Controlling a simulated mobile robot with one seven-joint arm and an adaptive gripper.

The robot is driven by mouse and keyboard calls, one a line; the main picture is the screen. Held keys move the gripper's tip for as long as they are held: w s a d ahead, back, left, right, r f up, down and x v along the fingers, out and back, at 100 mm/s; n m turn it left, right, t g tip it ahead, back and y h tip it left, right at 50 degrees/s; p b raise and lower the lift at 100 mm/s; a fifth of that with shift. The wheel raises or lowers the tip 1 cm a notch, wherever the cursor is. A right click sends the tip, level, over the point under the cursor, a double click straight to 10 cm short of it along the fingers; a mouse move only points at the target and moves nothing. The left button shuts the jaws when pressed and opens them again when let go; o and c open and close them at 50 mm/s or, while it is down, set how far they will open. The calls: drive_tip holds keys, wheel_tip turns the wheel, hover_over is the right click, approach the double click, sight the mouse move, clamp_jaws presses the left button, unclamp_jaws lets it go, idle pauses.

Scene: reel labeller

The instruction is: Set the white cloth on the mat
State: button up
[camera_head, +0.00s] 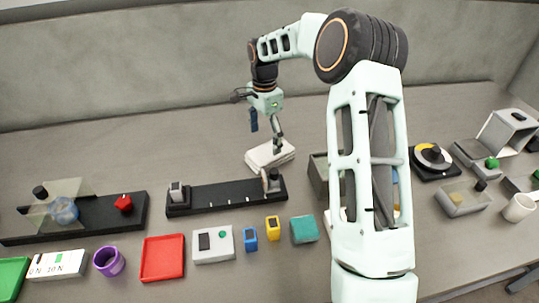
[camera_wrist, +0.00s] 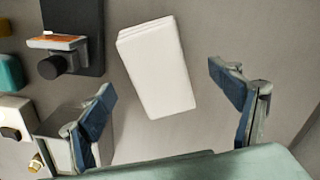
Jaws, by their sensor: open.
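The white cloth (camera_head: 262,160) is a folded, flat rectangular stack lying on the table behind the black rail. It also shows in the wrist view (camera_wrist: 157,67), lying slantwise and apart from both fingers. My gripper (camera_head: 266,134) is open and empty above the cloth, with its fingers spread wider than the cloth in the wrist view. No piece is plainly a mat. A red square piece with a raised rim (camera_head: 163,258) lies at the front, and a green piece (camera_head: 12,278) is cut off at the left edge; I cannot tell whether either is the mat.
The black rail (camera_head: 222,196) with end posts stands in front of the cloth. A grey open box (camera_head: 318,173) stands just right of it, partly hidden by my arm. A purple cup (camera_head: 108,262), white device (camera_head: 212,245) and teal block (camera_head: 304,229) line the front. The back table is clear.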

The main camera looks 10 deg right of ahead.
sight(266, 152)
drive_tip(key=shift+s+d+f, duration=0.1)
drive_tip(key=shift+s+f, duration=0.05)
drive_tip(key=shift+f, duration=1.45)
drive_tip(key=shift+s+f, duration=0.1)
drive_tip(key=shift+f, duration=1.45)
drive_tip(key=shift+c, duration=0.4)
drive_tip(key=c, duration=1.3)
drive_tip(key=shift+r, duration=0.1)
